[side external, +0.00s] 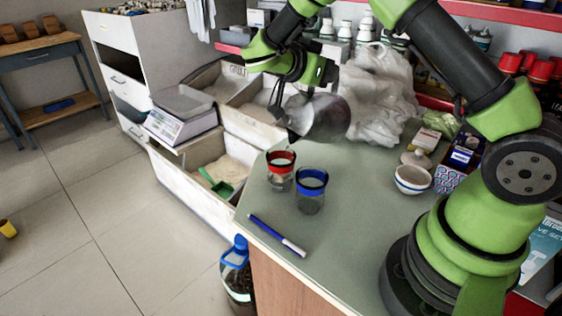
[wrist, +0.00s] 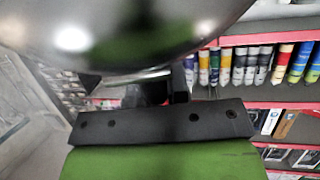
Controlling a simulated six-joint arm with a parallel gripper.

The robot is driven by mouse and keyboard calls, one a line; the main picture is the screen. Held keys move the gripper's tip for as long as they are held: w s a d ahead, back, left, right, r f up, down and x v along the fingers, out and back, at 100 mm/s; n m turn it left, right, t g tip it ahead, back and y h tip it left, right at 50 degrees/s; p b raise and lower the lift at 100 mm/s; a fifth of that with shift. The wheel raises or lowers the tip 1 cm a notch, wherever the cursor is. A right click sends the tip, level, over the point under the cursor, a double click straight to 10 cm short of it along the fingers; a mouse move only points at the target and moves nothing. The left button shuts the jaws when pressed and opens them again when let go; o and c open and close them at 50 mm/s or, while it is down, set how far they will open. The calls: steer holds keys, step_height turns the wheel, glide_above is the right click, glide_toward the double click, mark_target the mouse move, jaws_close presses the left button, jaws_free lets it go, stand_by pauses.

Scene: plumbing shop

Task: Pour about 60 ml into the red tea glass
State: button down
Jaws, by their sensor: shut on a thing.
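The red tea glass (side external: 280,170), clear with a red band at its rim, stands upright on the counter. A similar glass with a blue band (side external: 311,191) stands just to its right and nearer the camera. My gripper (side external: 292,112) is shut on a shiny metal pot (side external: 327,118), held in the air above and behind the red glass. The pot's metal body (wrist: 140,30) fills the top of the wrist view. The pot's contents, and the fingertips in the wrist view, are hidden. No stream of liquid shows.
A blue-and-white marker (side external: 277,235) lies near the counter's front edge. A small bowl (side external: 412,179) and boxes (side external: 461,158) stand to the right, plastic bags (side external: 380,95) behind. Bins and a scale (side external: 182,125) are at the left. The counter (side external: 350,235) right of the marker is clear.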

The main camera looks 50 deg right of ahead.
mark_target(336, 85)
steer(key=shift+w+a+r+h+p, duration=0.15)
steer(key=shift+a+r+h+p, duration=0.15)
steer(key=shift+a+p, duration=0.2)
stand_by(1.0)
steer(key=d+f+y, duration=0.2)
steer(key=d, duration=0.1)
steer(key=shift+s+d+f+y, duration=0.2)
steer(key=shift+s+y, duration=0.15)
steer(key=shift+y, duration=0.05)
steer(key=shift+s+d+f+t+y+b, duration=0.15)
steer(key=shift+d+f+t+y+b, duration=0.1)
steer(key=shift+d+f+y, duration=0.55)
steer(key=shift+s+d+f+t+y+b, duration=0.1)
steer(key=shift+d+f+t+y, duration=0.15)
steer(key=shift+d+f+y, duration=0.55)
steer(key=shift+a+f, duration=0.15)
steer(key=shift+a, duration=0.05)
